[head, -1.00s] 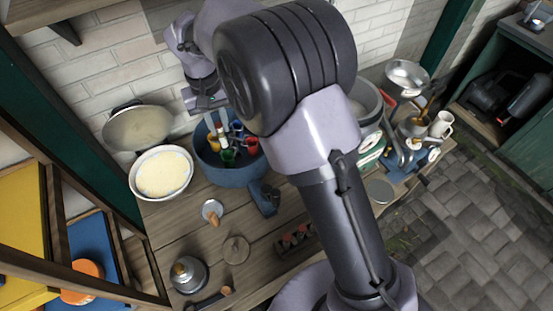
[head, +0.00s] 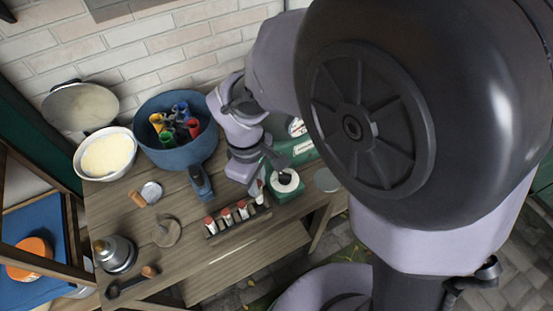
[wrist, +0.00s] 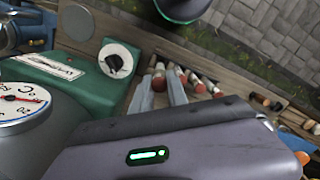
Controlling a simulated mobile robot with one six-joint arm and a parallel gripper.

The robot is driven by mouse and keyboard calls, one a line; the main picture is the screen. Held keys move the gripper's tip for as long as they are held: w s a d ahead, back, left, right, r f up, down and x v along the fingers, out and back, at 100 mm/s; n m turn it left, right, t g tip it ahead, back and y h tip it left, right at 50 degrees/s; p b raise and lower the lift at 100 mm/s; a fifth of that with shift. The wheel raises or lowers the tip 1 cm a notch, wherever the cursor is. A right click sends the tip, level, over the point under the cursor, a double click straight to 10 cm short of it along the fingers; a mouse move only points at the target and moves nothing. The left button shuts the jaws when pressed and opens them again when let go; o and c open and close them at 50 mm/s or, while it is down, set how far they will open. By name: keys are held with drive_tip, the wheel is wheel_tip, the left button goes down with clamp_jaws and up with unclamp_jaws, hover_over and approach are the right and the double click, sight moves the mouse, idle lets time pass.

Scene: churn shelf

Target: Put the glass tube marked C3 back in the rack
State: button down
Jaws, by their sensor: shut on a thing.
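My gripper (wrist: 161,92) is shut on a red-capped glass tube (wrist: 158,76), whose cap shows between the two pale fingers in the wrist view. Its marking cannot be read. In the head view my gripper (head: 260,184) is at the right end of the dark tube rack (head: 238,223), close to the counter. Several red-capped tubes stand in a row in the rack; their caps also show in the wrist view (wrist: 196,80), just right of my fingers. The lower part of the held tube is hidden, so I cannot tell whether it is in a slot.
A bowl (head: 107,155), a moka pot (head: 115,254) and small tools are further left. Bare wood lies before the rack.

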drive_tip(key=f+b, duration=0.1)
drive_tip(key=f, duration=0.2)
drive_tip(key=f+b, duration=0.1)
drive_tip(key=f, duration=0.3)
drive_tip(key=shift+w+a, duration=0.1)
drive_tip(key=shift+a, duration=0.1)
drive_tip(key=shift+r, duration=0.1)
drive_tip(key=c, duration=1.3)
unclamp_jaws()
drive_tip(key=shift+f, duration=0.2)
wheel_tip(320, 180, up, 12)
drive_tip(key=r+p, duration=0.1)
drive_tip(key=p, duration=0.3)
drive_tip(key=s+d+r+m+t+y, duration=0.1)
drive_tip(key=s+d+r+m+t, duration=0.2)
drive_tip(key=d+r+m, duration=0.3)
drive_tip(key=s+d+r+m+t+y, duration=0.1)
drive_tip(key=s+d+r+m+t, duration=0.2)
drive_tip(key=d+r+m, duration=0.3)
drive_tip(key=s+d+m, duration=0.1)
drive_tip(key=d+m, duration=0.3)
drive_tip(key=m, duration=0.2)
drive_tip(key=shift+s+d+r+y, duration=0.15)
drive_tip(key=shift+d+r+y, duration=0.15)
drive_tip(key=shift+d+r, duration=0.1)
